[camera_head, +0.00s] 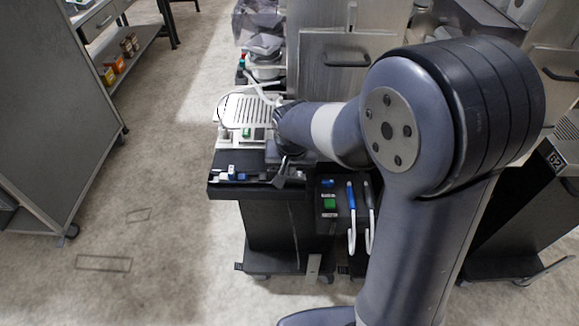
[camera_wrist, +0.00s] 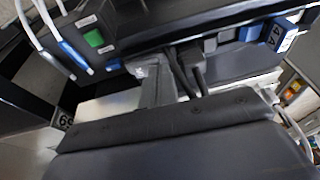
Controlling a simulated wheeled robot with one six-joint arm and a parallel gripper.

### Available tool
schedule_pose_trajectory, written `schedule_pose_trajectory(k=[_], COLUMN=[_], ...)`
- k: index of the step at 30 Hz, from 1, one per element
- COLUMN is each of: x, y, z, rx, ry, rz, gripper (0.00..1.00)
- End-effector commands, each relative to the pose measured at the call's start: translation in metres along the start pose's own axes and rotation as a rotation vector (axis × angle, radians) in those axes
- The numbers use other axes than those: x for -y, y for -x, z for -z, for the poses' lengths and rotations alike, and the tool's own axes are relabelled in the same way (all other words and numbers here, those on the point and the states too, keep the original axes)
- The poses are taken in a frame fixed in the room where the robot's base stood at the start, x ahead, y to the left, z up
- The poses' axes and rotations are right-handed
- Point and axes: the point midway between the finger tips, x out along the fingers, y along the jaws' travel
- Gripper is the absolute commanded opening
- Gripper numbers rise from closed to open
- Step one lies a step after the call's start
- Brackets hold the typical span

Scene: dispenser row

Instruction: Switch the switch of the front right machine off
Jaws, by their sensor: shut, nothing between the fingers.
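A black machine front (camera_head: 329,223) shows below and right of my gripper in the head view. My gripper (camera_head: 280,182) is shut and empty, near the black counter edge. In the wrist view its dark fingers (camera_wrist: 189,76) are together, apart from and to the right of the green switch. Whether the switch is on cannot be told.
A silver grilled unit (camera_head: 250,108) with another green switch (camera_head: 246,132) stands behind the black counter (camera_head: 222,185). A blue tag marked 44 (camera_wrist: 284,36) is at upper right in the wrist view. A grey cabinet (camera_head: 50,110) is at left; the floor between is free.

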Motion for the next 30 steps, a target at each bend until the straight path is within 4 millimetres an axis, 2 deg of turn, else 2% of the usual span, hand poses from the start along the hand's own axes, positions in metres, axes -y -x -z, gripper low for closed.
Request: schedule_pose_trajectory(k=[5,30], x=[0.005,-0.012], y=[-0.009,0.000], z=[-0.003,-0.001], rx=[0.006,0.006], ry=[0.027,0.022], rz=[-0.068,-0.067], gripper=[0.00,0.00])
